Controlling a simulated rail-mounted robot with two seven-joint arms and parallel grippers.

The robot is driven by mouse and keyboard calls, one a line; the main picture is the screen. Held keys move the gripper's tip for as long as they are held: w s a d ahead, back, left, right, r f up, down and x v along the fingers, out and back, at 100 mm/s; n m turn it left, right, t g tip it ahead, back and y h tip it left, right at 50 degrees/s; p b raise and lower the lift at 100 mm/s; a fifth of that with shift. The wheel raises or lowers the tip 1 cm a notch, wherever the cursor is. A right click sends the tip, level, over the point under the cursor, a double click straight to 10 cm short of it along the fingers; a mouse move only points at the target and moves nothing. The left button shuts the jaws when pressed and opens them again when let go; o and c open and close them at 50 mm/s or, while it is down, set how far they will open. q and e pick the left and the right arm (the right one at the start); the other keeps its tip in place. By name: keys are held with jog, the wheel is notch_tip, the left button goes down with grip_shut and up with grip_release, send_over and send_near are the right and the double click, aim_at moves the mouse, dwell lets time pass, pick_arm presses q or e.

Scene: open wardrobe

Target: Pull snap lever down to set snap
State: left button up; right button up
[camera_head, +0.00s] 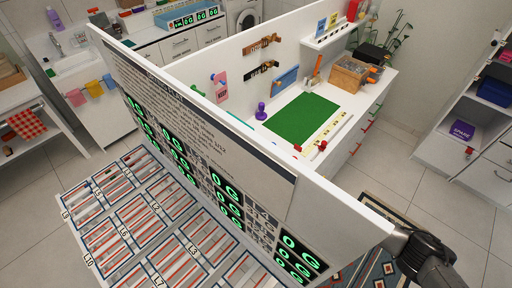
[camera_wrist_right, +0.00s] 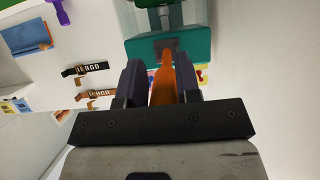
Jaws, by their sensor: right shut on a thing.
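An orange lever (camera_wrist_right: 162,86) shows in the right wrist view, in front of a teal block (camera_wrist_right: 197,48) with a dark patch on its face. I take it for the snap lever. My right gripper (camera_wrist_right: 161,70) has its two dark fingers on either side of the lever and is shut on it. The lever's far end meets the teal block; its near end is hidden by the gripper body. In the head view the lever is not visible, and my dark right arm enters at the lower right behind the white panel. My left gripper is in neither view.
A tall white panel (camera_head: 350,212) with green digits crosses the head view. Behind it are a white counter (camera_head: 372,92) with a green mat (camera_head: 301,118), a wooden box (camera_head: 349,77) and a purple stamp-like object (camera_head: 261,111). Hook racks (camera_wrist_right: 85,69) show left in the wrist view.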

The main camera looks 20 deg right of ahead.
jog(key=shift+w+a+f, duration=0.15)
jog(key=shift+f, duration=0.1)
jog(key=shift+r, duration=0.1)
jog(key=shift+r+p, duration=0.35)
jog(key=shift+r, duration=0.1)
jog(key=shift+w+r, duration=0.1)
jog(key=shift+r, duration=0.2)
jog(key=shift+a+r+p, duration=0.1)
jog(key=shift+r+p, duration=0.05)
jog(key=shift+p, duration=0.15)
jog(key=shift+w+r+p, duration=0.15)
jog(key=shift+r+p, duration=0.65)
jog(key=shift+r, duration=0.15)
jog(key=shift+f, duration=0.1)
